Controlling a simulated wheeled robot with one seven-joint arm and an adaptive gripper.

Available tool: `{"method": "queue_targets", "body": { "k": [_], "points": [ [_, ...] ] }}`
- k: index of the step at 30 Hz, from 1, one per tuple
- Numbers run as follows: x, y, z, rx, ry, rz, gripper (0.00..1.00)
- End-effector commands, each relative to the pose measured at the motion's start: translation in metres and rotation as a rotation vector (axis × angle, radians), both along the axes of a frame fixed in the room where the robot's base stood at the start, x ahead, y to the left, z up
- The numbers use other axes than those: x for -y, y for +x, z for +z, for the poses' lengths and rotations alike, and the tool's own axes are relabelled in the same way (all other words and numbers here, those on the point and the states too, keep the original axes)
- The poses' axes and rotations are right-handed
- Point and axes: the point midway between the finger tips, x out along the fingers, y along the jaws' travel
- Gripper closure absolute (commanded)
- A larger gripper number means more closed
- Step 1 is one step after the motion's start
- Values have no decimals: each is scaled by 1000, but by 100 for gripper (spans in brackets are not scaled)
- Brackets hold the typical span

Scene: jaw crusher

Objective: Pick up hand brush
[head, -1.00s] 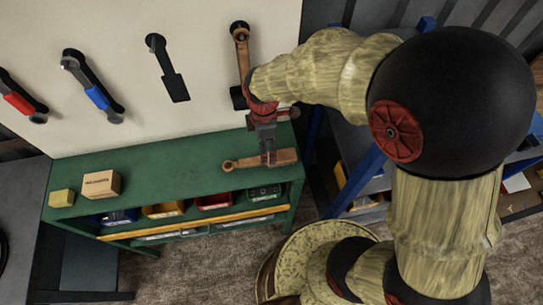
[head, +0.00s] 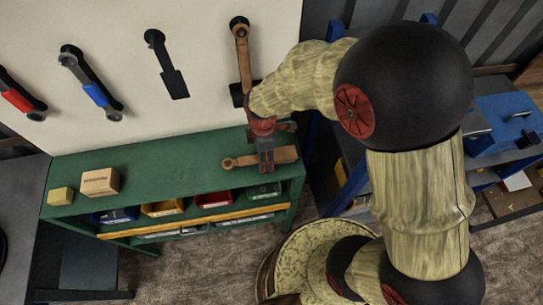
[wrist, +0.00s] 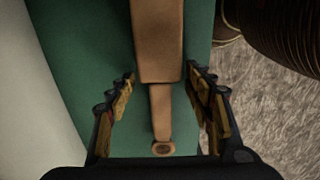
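The hand brush (head: 284,155), brown with a narrow handle ending in a ring, lies flat on the green bench top (head: 150,170) near its right end. In the wrist view the brush (wrist: 157,42) runs lengthwise through the middle, with its wide part at the top and the handle below. My gripper (head: 265,165) is over the brush in the head view and covers part of it. In the wrist view my gripper (wrist: 160,85) is open, with one finger on each side of the brush and visible gaps to both.
A small cardboard box (head: 100,181) and a yellow block (head: 61,196) stand at the bench's left. Coloured bins (head: 213,199) sit below. Tools hang on the white wall panel (head: 200,40) behind. A blue-framed bench (head: 355,180) stands at the right.

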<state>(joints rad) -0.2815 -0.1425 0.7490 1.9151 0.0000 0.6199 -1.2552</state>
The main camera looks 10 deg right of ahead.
Motion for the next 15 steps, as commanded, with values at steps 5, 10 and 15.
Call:
{"method": "queue_targets", "body": {
  "k": [5, 10, 15],
  "points": [
    [0, 0, 0, 0, 0, 0, 60],
    [0, 0, 0, 0, 0, 0, 70],
    [0, 0, 0, 0, 0, 0, 80]
  ]
}}
